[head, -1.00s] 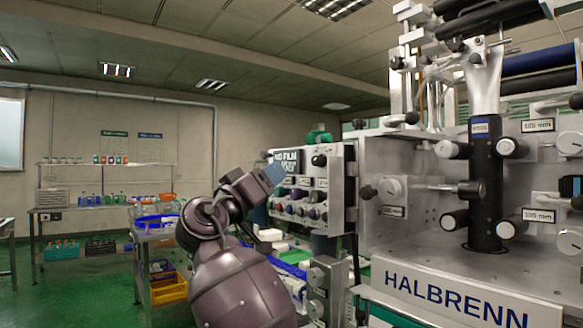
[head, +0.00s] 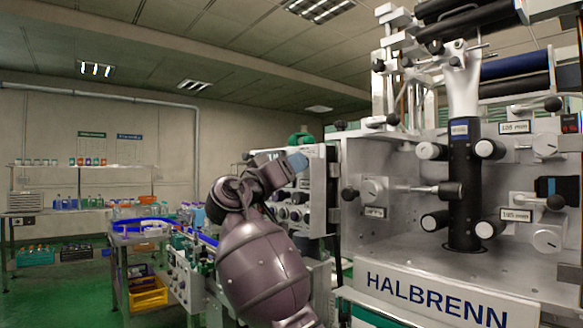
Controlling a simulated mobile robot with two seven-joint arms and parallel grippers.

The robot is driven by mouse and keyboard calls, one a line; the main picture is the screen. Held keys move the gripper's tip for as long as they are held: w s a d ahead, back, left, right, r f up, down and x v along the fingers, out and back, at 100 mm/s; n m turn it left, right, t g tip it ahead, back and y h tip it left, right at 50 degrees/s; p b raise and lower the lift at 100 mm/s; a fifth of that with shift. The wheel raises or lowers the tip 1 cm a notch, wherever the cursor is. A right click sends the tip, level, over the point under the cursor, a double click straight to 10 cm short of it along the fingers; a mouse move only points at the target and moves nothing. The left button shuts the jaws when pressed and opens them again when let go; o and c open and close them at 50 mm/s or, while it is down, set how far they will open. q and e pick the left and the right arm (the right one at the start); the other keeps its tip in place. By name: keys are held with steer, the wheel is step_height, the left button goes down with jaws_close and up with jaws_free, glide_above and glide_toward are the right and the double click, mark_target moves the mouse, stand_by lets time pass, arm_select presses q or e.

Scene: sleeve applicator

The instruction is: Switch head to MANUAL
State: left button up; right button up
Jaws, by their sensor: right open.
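The applicator machine's head (head: 400,235) fills the right side, with a black upright mandrel (head: 465,195) in it. A round selector knob (head: 374,189) is on its face above a small label too small to read. A control panel (head: 318,185) with several round knobs stands to its left, partly hidden by my right arm. My right gripper (head: 297,162), with blue-grey fingertips, is open in front of the panel's upper part. I cannot tell whether it touches the panel. It is left of the selector knob and apart from it in the picture. My left gripper is out of view.
A HALBRENN nameplate (head: 435,295) is below. A conveyor with a blue rail runs behind my arm. A table (head: 125,238) and shelves with bottles stand at left, over green floor.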

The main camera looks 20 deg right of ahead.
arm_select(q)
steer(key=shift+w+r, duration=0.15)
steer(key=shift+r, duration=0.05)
arm_select(e)
steer(key=shift+w+d+r, duration=0.2)
steer(key=shift+d, duration=0.25)
